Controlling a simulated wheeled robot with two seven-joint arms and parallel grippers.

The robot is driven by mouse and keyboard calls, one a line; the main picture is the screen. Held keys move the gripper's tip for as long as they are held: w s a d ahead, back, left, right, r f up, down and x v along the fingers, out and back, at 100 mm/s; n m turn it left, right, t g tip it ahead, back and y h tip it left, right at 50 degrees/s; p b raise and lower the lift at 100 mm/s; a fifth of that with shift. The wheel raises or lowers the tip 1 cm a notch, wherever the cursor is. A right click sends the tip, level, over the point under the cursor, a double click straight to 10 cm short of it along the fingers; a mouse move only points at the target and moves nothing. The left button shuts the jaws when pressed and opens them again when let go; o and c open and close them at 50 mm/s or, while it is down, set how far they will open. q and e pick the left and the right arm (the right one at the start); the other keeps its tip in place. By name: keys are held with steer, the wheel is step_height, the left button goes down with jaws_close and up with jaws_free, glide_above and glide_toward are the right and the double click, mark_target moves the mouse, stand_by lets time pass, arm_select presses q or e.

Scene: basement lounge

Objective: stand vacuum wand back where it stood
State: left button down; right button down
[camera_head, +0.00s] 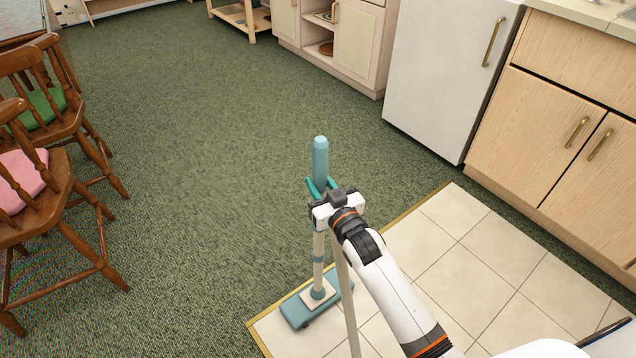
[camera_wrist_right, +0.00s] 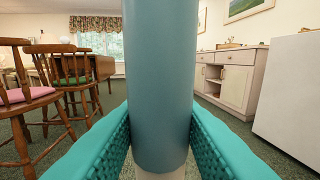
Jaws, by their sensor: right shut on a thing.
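The vacuum wand stands upright in the head view, with a teal handle (camera_head: 320,155), a pale tube (camera_head: 318,245) and a flat teal floor head (camera_head: 316,303). The floor head is at the tiled patch's left edge; whether it touches the floor is hard to tell. My right gripper (camera_head: 321,186) is shut on the wand, just below the handle's top part. In the right wrist view the teal handle (camera_wrist_right: 160,80) fills the middle between my teal fingers. A second pale tube (camera_head: 346,295) slants down from beside my gripper; its lower end is out of view. My left gripper is not in view.
Wooden chairs (camera_head: 62,185) with pink and green cushions stand at the left. A white fridge (camera_head: 445,75) and wooden cabinets (camera_head: 545,135) line the right. Pale tiles (camera_head: 455,260) lie before the cabinets. The green carpet (camera_head: 205,150) between is clear.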

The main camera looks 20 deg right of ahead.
steer(key=c, duration=1.1)
jaws_free()
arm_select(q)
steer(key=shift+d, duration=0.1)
arm_select(e)
steer(key=shift+o, duration=0.2)
steer(key=shift+r, duration=0.15)
steer(key=shift+s, duration=0.1)
steer(key=s, duration=0.2)
steer(key=s+p, duration=0.1)
steer(key=shift+d+r, duration=0.1)
steer(key=shift+d, duration=0.15)
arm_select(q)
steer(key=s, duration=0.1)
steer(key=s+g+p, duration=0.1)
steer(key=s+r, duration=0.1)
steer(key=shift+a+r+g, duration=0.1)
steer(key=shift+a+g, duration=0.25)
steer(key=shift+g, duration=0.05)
arm_select(e)
steer(key=s+d+f+g+h, duration=0.1)
steer(key=s+f+g, duration=0.2)
steer(key=s+g, duration=0.4)
steer(key=s+d+f+g+h, duration=0.1)
steer(key=s+g, duration=0.6)
steer(key=s, duration=1.6)
step_height(320, 180, down, 2)
steer(key=shift+d+f, duration=0.15)
steer(key=shift+d, duration=0.35)
